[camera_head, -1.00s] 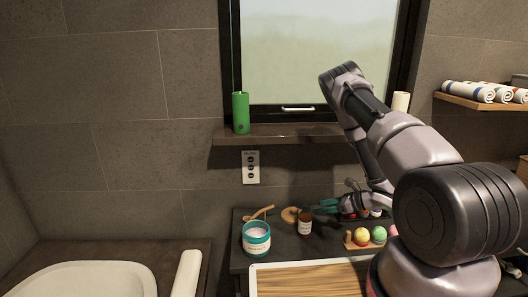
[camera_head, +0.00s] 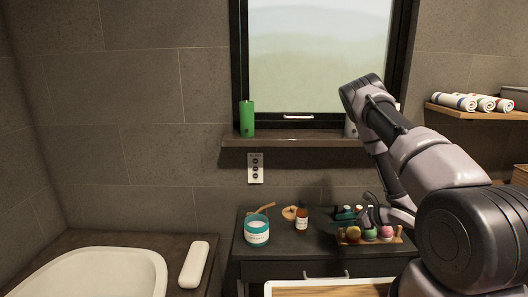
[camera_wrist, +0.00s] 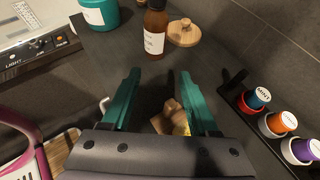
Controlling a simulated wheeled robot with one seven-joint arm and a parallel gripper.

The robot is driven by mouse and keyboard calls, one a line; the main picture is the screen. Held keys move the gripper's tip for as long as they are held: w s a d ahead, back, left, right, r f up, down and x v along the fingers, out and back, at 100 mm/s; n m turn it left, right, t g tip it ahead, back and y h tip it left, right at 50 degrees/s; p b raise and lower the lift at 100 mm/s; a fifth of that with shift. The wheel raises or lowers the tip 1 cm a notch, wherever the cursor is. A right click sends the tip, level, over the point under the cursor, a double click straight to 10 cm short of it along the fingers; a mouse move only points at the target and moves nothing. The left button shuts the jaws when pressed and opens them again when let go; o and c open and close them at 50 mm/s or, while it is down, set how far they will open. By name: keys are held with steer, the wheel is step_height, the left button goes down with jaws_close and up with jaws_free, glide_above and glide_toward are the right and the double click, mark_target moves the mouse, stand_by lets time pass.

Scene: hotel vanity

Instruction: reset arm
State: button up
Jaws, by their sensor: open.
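My gripper (camera_wrist: 158,82) has teal fingers, spread apart with nothing held between them. In the head view the gripper (camera_head: 352,213) is low over the dark counter, near the wooden rack of coloured balls (camera_head: 370,236), and is partly hidden by my own arm. My arm reaches up from the lower right, bends beside the window and comes down to the counter. In the wrist view, a brown bottle (camera_wrist: 155,30) with a white label stands beyond the fingertips, and a piece of wood (camera_wrist: 172,120) shows below between the fingers.
A teal jar (camera_head: 257,230), the bottle and a round wooden lid (camera_head: 289,212) stand left of my gripper. Several coloured-cap bottles stand in a dark rack (camera_wrist: 240,98). A green candle (camera_head: 247,118) is on the window shelf (camera_head: 290,140). Rolled towels (camera_head: 455,101) lie on the right shelf.

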steer(key=w+d+r+m+t+h, duration=0.2)
steer(key=w+r+m+h, duration=0.1)
steer(key=w+r+m, duration=0.4)
steer(key=w+d+r+m+t+h, duration=0.25)
steer(key=w+r+m, duration=0.2)
steer(key=r, duration=0.45)
steer(key=s+d+r+m+h, duration=0.2)
steer(key=r+m, duration=0.6)
steer(key=r, duration=0.1)
steer(key=s+d+r+m+h, duration=0.2)
steer(key=r+m+h, duration=0.1)
steer(key=r+m, duration=0.55)
steer(key=s+a+r+m+g, duration=0.2)
steer(key=s+r+m, duration=0.8)
steer(key=s+m, duration=0.15)
steer(key=s+a+r+m+g+y, duration=0.1)
steer(key=s+a+m, duration=0.4)
steer(key=s, duration=0.5)
steer(key=s+a+r+m+g+y, duration=0.1)
steer(key=s+a+r+m, duration=0.2)
steer(key=s+m, duration=0.3)
steer(key=s+a, duration=0.1)
steer(key=s, duration=0.4)
steer(key=shift+s+a+r+g+y, duration=0.2)
steer(key=shift+a+r+g+y, duration=0.1)
steer(key=shift+a+g+y, duration=0.1)
